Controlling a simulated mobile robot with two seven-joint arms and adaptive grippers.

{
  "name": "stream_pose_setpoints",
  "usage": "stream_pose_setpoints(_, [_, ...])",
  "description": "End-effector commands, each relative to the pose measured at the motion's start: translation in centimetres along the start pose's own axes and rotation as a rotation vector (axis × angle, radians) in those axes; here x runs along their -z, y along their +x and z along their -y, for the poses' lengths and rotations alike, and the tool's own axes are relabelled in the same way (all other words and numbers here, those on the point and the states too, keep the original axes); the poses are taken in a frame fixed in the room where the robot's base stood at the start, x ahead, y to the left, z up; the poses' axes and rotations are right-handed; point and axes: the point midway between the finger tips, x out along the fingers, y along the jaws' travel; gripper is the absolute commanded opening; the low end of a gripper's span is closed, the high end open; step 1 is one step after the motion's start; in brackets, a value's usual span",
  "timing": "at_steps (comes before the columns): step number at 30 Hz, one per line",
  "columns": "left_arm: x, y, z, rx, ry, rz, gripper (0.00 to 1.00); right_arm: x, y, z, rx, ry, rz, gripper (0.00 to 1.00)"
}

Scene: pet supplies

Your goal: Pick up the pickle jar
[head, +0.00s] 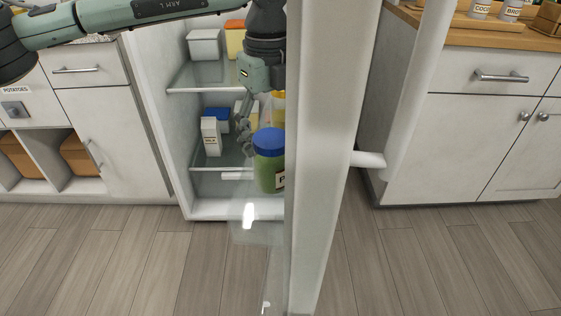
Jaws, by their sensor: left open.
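The pickle jar (267,172) is a green jar with a blue lid, upright by the open fridge door (322,120). The door's edge hides its right side and most of its label. I cannot tell whether it stands in the door or on a fridge shelf. My left gripper (246,132) hangs down inside the fridge opening, just above and to the left of the jar's lid. It is open and holds nothing that I can see. My right gripper is out of view.
A milk carton (211,137) and a blue-lidded box (217,115) stand on the lower fridge shelf. A white container (204,43) sits on the upper shelf. The door stands close at the right, with white cabinets (475,125) beyond it.

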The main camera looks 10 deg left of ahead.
Motion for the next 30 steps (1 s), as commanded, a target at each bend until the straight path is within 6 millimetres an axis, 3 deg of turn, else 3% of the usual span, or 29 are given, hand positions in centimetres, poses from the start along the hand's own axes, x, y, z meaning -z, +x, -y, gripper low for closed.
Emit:
stream_pose_setpoints(12, [0.4, 5.5, 0.2, 0.001, 0.003, -0.004, 0.7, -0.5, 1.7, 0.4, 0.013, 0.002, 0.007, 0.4])
stream_pose_setpoints(21, [0.4, 6.2, 0.2, 0.002, 0.003, -0.003, 0.7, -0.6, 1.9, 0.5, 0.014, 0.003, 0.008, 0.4])
stream_pose_setpoints(30, [0.4, 6.1, 0.2, 0.002, 0.003, -0.004, 0.34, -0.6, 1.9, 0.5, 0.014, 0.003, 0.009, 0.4])
